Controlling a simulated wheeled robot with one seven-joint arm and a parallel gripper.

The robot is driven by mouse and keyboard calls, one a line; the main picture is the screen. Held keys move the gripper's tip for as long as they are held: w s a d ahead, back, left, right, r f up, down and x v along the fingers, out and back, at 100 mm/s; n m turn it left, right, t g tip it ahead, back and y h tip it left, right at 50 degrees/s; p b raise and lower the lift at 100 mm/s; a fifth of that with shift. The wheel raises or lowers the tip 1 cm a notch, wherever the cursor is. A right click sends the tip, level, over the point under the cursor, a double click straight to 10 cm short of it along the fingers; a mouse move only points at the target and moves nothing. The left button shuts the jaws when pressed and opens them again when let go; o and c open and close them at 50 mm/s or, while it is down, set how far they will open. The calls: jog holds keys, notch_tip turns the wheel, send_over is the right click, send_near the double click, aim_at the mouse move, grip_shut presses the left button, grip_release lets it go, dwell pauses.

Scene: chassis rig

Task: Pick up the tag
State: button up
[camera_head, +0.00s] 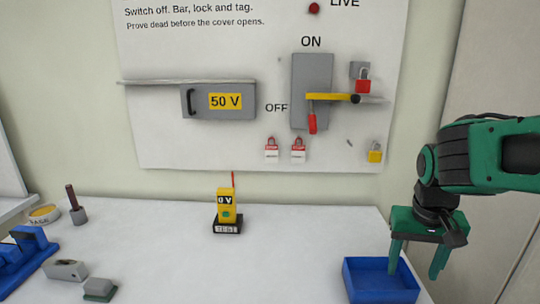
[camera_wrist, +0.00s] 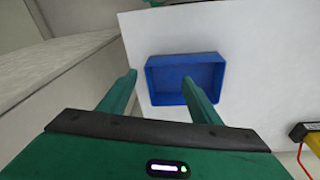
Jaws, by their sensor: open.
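Two small red-and-white tags hang side by side low on the white panel in the head view, a left tag (camera_head: 272,150) and a right tag (camera_head: 298,151). Their print is too small to read. My gripper (camera_head: 416,266) is open and empty, pointing down at the right, well to the right of the tags and lower than them. In the wrist view my gripper (camera_wrist: 159,82) has its fingers apart with nothing between them. No tag shows in the wrist view.
A blue tray (camera_head: 381,298) stands under my gripper. The panel carries a switch (camera_head: 311,75) with a yellow bar, a red padlock (camera_head: 363,86), a yellow padlock (camera_head: 375,152) and a 50 V box (camera_head: 195,101). A yellow tester (camera_head: 226,206) stands mid-table, with clear table around it.

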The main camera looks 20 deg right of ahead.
jog(key=w+r+t+h, duration=0.2)
jog(key=w+r+t, duration=0.1)
jog(key=w, duration=1)
jog(key=n+t, duration=0.3)
jog(key=t, duration=0.6)
send_near(271, 153)
jog(key=shift+h, duration=0.4)
jog(key=shift+a+x, duration=0.2)
jog(key=shift+x, duration=4)
jog(key=shift+f, duration=0.1)
jog(key=c, duration=1.1)
